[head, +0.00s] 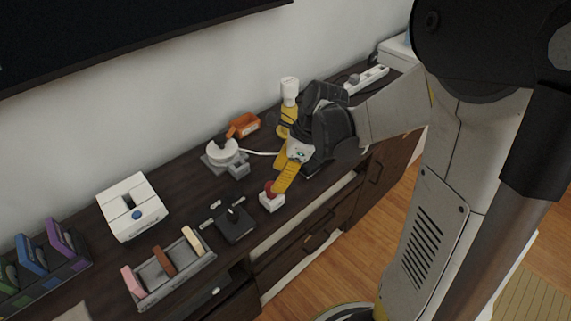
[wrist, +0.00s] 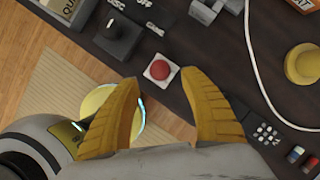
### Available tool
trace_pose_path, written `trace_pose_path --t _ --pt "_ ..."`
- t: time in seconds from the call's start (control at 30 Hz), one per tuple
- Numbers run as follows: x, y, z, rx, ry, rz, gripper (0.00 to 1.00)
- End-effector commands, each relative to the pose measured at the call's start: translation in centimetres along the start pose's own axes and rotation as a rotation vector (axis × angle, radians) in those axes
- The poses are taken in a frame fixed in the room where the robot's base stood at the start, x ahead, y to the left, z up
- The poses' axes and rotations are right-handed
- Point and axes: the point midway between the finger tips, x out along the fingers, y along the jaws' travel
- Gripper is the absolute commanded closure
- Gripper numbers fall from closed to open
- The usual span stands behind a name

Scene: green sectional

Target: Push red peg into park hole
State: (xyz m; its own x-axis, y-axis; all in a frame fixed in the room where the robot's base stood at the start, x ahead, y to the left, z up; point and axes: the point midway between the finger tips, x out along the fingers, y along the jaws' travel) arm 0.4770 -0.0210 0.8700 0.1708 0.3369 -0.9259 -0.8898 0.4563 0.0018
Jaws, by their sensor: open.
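A round red peg (head: 271,188) sits on a small white square block (head: 272,202) near the front edge of the dark cabinet top. In the wrist view the red peg (wrist: 160,70) shows from above, centred on the white block (wrist: 160,83). My gripper (head: 282,178) has yellow fingers and is over the block, close to the peg. In the wrist view my gripper (wrist: 160,79) is open, with one finger on each side of the peg in the picture and nothing held. I cannot tell whether a finger touches the peg. No hole marked park is readable.
A black knob unit (head: 235,224) stands left of the block. Farther left are a tray of coloured blocks (head: 150,297) and a white box (head: 132,207). A white round device (head: 222,151) and an orange object (head: 243,126) stand behind. A yellow dome (wrist: 303,63) is at the right.

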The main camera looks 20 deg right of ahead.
Motion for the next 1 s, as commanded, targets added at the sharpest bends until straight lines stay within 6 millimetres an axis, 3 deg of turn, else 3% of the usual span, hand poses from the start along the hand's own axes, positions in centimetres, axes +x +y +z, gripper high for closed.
trace_pose_path --t 0.1,0.3,0.87,1.0 --pt "-2.6 0.0 0.0 0.002 0.000 -0.001 0.47" --pt "-5.2 0.0 0.0 0.001 0.000 -0.001 0.47" --pt "-5.7 0.0 0.0 0.000 0.000 -0.001 0.47" --pt "-6.2 0.6 0.3 -0.077 0.011 -0.018 0.47"
